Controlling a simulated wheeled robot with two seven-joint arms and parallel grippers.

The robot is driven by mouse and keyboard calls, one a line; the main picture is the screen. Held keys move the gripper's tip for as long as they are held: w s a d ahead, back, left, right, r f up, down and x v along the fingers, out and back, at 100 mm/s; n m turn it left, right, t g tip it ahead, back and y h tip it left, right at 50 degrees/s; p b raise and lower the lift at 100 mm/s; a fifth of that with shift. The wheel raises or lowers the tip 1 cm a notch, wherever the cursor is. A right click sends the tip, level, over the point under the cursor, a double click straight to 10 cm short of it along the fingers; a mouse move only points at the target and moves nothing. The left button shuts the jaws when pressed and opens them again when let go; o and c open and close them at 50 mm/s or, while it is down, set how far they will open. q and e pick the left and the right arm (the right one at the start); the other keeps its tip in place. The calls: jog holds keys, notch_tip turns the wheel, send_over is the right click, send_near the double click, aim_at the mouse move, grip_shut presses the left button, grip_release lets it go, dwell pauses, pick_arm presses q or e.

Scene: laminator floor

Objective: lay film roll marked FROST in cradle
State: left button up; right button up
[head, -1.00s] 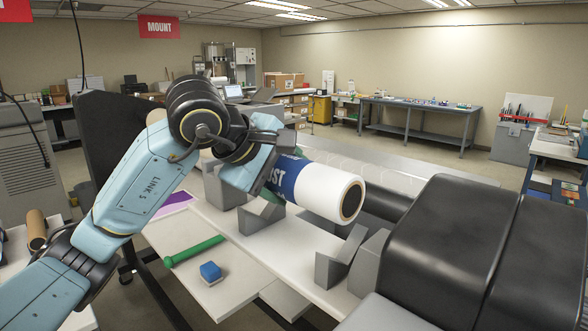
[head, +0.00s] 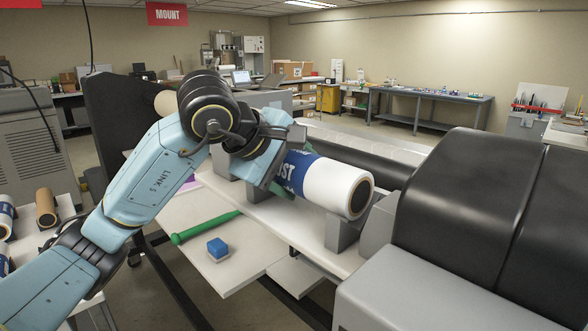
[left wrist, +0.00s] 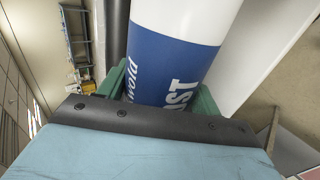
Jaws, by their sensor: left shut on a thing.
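The film roll (head: 332,185), white with a blue band whose lettering shows only in part ("ST"), is held lengthwise above the white table. My left gripper (head: 276,178) is shut around its blue band; green fingers also show on both sides of the roll (left wrist: 180,55) in the left wrist view. The cradle is a row of grey notched blocks; the near block (head: 342,236) sits under the roll's near end. The roll is in line with the notches and looks at or very close to them; I cannot tell if it bears on them. My right gripper is not in view.
A large machine with a black cover (head: 470,200) stands close at the right. A green rod (head: 205,227) and a blue block (head: 217,247) lie on the lower white shelf. Other rolls (head: 46,207) lie on a table at the left. A grey workbench (head: 430,98) stands far back.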

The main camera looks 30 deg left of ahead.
pick_arm(q)
jog(key=o, duration=1)
jog(key=shift+r, duration=0.1)
jog(key=o, duration=0.4)
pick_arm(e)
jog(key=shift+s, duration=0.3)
pick_arm(q)
jog(key=v, duration=1.3)
jog(key=shift+s, duration=0.25)
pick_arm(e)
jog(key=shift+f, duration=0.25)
